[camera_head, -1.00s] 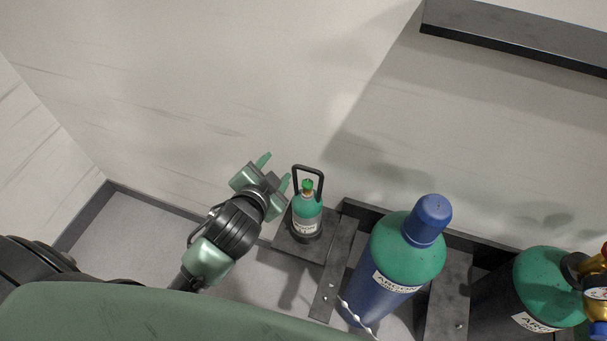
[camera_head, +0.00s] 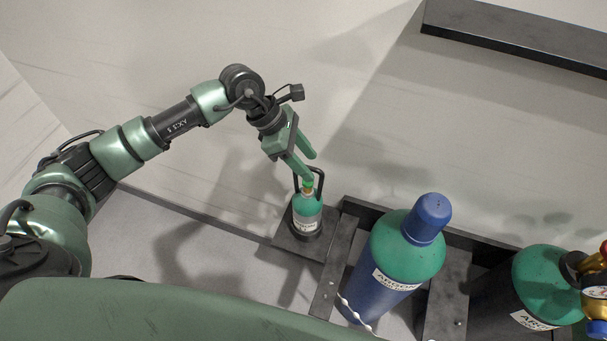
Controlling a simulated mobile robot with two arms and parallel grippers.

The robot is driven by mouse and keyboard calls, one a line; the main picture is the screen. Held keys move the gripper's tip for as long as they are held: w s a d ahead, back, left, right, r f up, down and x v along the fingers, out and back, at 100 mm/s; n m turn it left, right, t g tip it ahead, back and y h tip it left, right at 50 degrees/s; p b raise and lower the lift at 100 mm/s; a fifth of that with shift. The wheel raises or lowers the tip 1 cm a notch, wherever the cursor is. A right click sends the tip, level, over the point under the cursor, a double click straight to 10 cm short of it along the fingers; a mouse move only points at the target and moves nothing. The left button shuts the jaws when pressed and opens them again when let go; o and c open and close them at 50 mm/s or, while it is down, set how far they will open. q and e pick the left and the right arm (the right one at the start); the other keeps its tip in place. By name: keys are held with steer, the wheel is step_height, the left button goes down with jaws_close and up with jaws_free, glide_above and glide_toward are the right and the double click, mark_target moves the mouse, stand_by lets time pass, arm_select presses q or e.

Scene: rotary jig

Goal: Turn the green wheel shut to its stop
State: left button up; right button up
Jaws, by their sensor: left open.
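A small green gas bottle (camera_head: 307,212) with a white label stands upright on a dark plate. The green wheel (camera_head: 308,185) sits on its top, inside a black handle frame (camera_head: 321,181). It is partly hidden by a finger. My left gripper (camera_head: 312,167) is open and comes down from the upper left. One fingertip is at the wheel and the other is above and to the right of it. I cannot tell whether the finger touches the wheel. My right gripper is not in view.
A large blue and green argon cylinder (camera_head: 403,255) stands to the right in a dark rack (camera_head: 447,290), with a chain (camera_head: 352,312) in front. Another cylinder (camera_head: 548,285) with a brass regulator (camera_head: 596,285) is at far right. A dark shelf (camera_head: 520,35) juts out at upper right.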

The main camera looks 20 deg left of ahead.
arm_select(q)
steer(key=shift+y, duration=0.9)
steer(key=f+p, duration=0.1)
steer(key=f, duration=0.3)
steer(key=a+f+p, duration=0.1)
steer(key=f, duration=0.2)
steer(key=shift+w+p, duration=0.3)
steer(key=shift+w, duration=0.1)
steer(key=shift+d+f, duration=0.1)
steer(key=shift+f, duration=0.3)
